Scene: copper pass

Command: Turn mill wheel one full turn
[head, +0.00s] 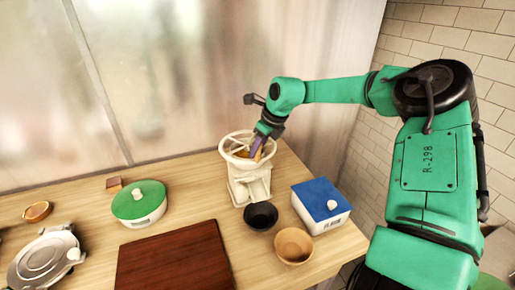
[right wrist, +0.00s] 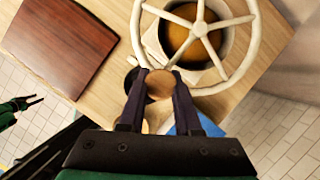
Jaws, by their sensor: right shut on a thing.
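The white mill (head: 250,188) stands upright on the wooden table, with a cream spoked wheel (head: 226,147) on top. The wheel (right wrist: 254,50) also shows in the right wrist view, over an opening with brown contents. My right gripper (head: 260,147) is at the wheel's right side. In the right wrist view my right gripper (right wrist: 158,84) is shut on a round tan wooden knob (right wrist: 159,84) at the wheel's rim. What joins the knob to the rim is hidden. My left gripper (right wrist: 30,103) shows small at the left edge of that view, away from the mill; its jaws are unclear.
A black bowl (head: 261,217), a tan bowl (head: 293,246) and a blue-lidded box (head: 321,203) stand close in front and right of the mill. A green-lidded pot (head: 139,203), a dark red board (head: 175,262) and a metal lidded item (head: 45,260) lie left.

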